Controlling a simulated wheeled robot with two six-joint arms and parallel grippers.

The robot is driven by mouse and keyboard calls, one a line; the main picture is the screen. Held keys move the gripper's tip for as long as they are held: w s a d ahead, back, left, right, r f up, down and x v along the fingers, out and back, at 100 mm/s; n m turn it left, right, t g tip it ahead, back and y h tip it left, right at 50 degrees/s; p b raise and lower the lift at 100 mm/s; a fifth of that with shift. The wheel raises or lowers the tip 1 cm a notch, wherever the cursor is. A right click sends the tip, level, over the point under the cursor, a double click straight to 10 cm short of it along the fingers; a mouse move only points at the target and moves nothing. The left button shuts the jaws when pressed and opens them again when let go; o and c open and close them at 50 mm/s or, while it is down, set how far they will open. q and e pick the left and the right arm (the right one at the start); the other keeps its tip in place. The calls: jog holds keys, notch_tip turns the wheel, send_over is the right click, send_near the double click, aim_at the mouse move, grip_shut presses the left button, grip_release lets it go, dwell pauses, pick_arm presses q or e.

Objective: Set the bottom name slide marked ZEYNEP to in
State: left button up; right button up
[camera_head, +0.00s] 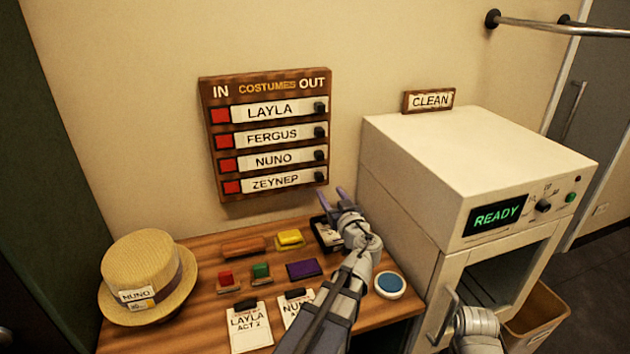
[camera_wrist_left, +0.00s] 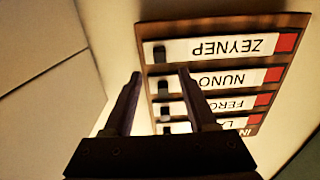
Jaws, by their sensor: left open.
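The ZEYNEP slide (camera_head: 275,181) is the bottom strip on the wooden IN/OUT board (camera_head: 262,90) on the wall. Its black knob (camera_head: 320,176) is at the right, OUT end, and a red patch shows at the IN end. In the left wrist view the board is upside down, with the ZEYNEP slide (camera_wrist_left: 215,47) at the top. My left gripper (camera_head: 334,195) is open and empty just below the board's lower right corner. In the wrist view its fingertips (camera_wrist_left: 160,74) appear on either side of the knob column; contact cannot be told. My right gripper is out of view.
The LAYLA (camera_head: 270,110), FERGUS (camera_head: 272,135) and NUNO (camera_head: 272,160) slides sit above, knobs also right. The table holds a straw hat (camera_head: 150,265), tags and coloured blocks. A white READY machine (camera_head: 470,170) stands close right of my left arm.

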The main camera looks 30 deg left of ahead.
aim_at(321, 179)
pick_arm(q)
jog(key=shift+x, duration=3.9)
grip_shut()
